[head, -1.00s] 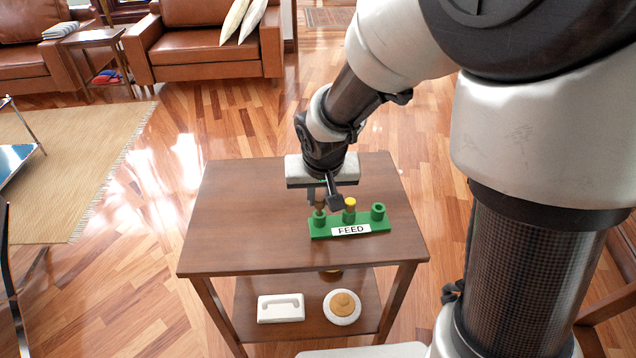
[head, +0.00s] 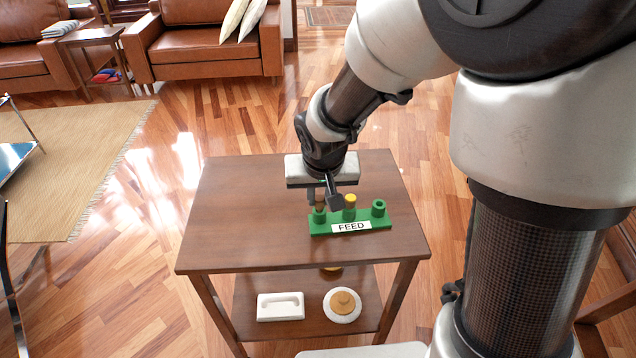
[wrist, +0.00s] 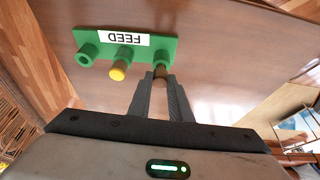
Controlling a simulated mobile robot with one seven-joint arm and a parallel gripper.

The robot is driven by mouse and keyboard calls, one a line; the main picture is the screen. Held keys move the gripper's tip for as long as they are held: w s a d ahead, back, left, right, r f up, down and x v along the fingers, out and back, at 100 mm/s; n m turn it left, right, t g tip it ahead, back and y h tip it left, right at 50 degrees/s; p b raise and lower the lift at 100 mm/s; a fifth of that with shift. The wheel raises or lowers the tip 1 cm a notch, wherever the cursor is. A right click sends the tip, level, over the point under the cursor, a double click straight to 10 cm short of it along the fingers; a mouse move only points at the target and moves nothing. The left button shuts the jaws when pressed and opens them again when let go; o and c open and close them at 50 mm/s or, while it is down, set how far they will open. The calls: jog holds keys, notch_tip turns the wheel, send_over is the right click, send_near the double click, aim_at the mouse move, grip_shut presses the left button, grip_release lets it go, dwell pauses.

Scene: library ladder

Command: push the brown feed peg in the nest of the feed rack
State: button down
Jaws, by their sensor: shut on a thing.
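The green feed rack (head: 375,223) with its white FEED label lies on the table top near the front right. It carries three round nests in a row. The brown feed peg (head: 319,199) is at the left nest in the head view, upright, with its lower end at or in that nest; how deep it sits I cannot tell. My gripper (head: 322,194) is shut on the peg from above. In the wrist view the fingertips (wrist: 161,76) close around the brown peg (wrist: 161,72) beside the nest. A yellow peg (head: 350,201) stands in the middle nest. The right nest (head: 378,207) is empty.
The brown table top (head: 235,215) is clear to the left of the rack. On the lower shelf are a white block with a handle (head: 281,306) and a round white and tan item (head: 342,304). A leather armchair (head: 205,45) stands behind.

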jog(key=shift+f+b, duration=0.4)
jog(key=shift+f, duration=0.05)
jog(key=c, duration=1.1)
grip_release()
jog(key=shift+r, duration=0.1)
jog(key=shift+r+p, duration=2.15)
jog(key=shift+r, duration=0.8)
